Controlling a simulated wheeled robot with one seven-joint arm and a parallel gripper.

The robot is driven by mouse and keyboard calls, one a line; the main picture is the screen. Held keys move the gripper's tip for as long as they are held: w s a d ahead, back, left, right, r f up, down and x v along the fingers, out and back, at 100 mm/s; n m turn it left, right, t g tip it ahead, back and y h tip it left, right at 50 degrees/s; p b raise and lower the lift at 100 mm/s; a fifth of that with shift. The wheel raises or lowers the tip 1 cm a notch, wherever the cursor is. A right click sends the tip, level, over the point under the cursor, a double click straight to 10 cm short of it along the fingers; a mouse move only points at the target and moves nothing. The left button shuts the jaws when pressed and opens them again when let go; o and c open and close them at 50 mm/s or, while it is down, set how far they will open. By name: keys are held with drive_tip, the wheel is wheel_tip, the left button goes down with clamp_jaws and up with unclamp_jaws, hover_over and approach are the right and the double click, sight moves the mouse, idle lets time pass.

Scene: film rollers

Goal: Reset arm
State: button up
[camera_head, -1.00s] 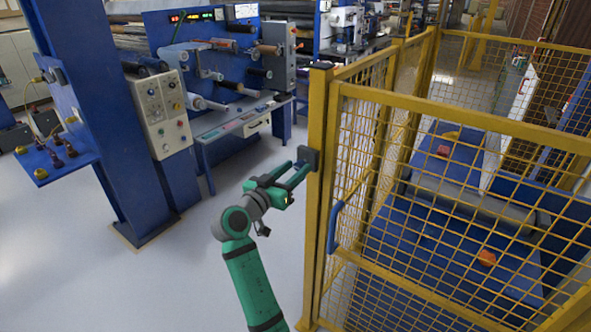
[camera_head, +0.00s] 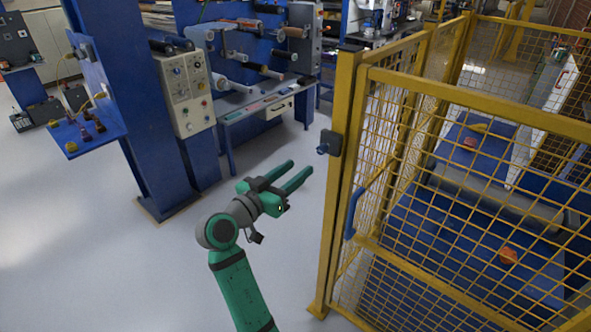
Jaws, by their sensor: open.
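My gripper (camera_head: 301,171) is in the middle of the head view, with its two green fingers spread apart and nothing between them. It points up and to the right over the bare floor. The dark latch box (camera_head: 331,143) on the yellow cage post (camera_head: 340,200) is to the right of the fingertips, with a visible gap between them. A small blue knob sticks out of the left side of the latch box. My green arm reaches up from the bottom of the view.
The yellow mesh cage (camera_head: 450,190) with a blue door handle (camera_head: 354,212) fills the right side. Orange objects (camera_head: 508,256) lie on blue surfaces inside it. A blue machine with a control panel (camera_head: 185,90) stands at the left and back. The pale floor (camera_head: 110,260) left of my arm is clear.

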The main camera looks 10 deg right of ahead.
drive_tip(key=s+a+f+n+t+y, duration=0.1)
drive_tip(key=s+a+f+n+y, duration=0.15)
drive_tip(key=f, duration=0.55)
drive_tip(key=s+a+f+n+t+y, duration=0.1)
drive_tip(key=s+a+f+n+y, duration=0.2)
drive_tip(key=f, duration=0.5)
drive_tip(key=s+a+f+n+t+y, duration=0.1)
drive_tip(key=s+a+f+y, duration=0.2)
drive_tip(key=f, duration=0.6)
drive_tip(key=s+a+f+n+y, duration=0.1)
drive_tip(key=s+a+f+y, duration=0.2)
drive_tip(key=s, duration=0.5)
drive_tip(key=s+a+f+n+y, duration=0.1)
drive_tip(key=s+a+f, duration=0.1)
drive_tip(key=s+f, duration=0.45)
drive_tip(key=s+r, duration=0.4)
drive_tip(key=s, duration=0.9)
drive_tip(key=s+r+t+y, duration=0.1)
drive_tip(key=s+r, duration=0.2)
drive_tip(key=s, duration=1)
drive_tip(key=shift+s+d+r, duration=0.15)
drive_tip(key=shift+d+r, duration=0.05)
drive_tip(key=shift+r, duration=0.2)
drive_tip(key=shift+y, duration=0.25)
drive_tip(key=shift+c, duration=0.2)
